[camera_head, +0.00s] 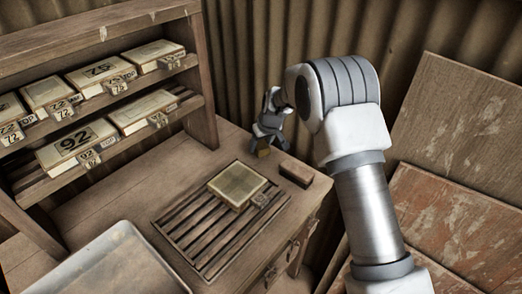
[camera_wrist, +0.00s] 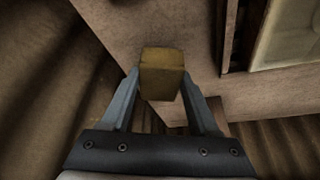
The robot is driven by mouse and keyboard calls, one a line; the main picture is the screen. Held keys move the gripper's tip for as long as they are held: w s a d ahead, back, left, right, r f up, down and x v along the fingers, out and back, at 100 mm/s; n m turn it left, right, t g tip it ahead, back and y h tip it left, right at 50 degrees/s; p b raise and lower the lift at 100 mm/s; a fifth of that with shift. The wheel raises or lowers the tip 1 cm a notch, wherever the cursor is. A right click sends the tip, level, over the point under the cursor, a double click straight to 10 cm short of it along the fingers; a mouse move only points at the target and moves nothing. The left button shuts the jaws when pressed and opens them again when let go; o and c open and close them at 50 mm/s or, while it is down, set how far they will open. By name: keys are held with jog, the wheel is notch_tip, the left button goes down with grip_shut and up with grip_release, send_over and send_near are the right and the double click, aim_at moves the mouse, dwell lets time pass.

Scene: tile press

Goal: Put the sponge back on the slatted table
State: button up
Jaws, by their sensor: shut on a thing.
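The sponge is a small yellow-brown block in the wrist view (camera_wrist: 162,72), held between both fingers of my gripper (camera_wrist: 160,90). In the head view my gripper (camera_head: 266,142) points down near the back edge of the wooden bench, with the sponge (camera_head: 264,152) small below its fingers. The sponge's height above the bench is hard to tell. The slatted table (camera_head: 185,235) is a set of dark slats in the bench top, to the front left of my gripper. A pale square tile (camera_head: 237,186) lies on its far right part, with a small tag (camera_head: 260,200) beside it.
A dark reddish-brown block (camera_head: 296,173) lies on the bench right of the slats. A shelf (camera_head: 200,115) with several numbered tiles stands at the left. A pale tray (camera_head: 115,262) is at the front left. A corrugated wall (camera_head: 235,60) stands close behind my gripper.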

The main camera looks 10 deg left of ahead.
jog(key=shift+f, duration=1.2)
jog(key=shift+f, duration=0.25)
jog(key=o, duration=1.2)
jog(key=shift+r, duration=0.1)
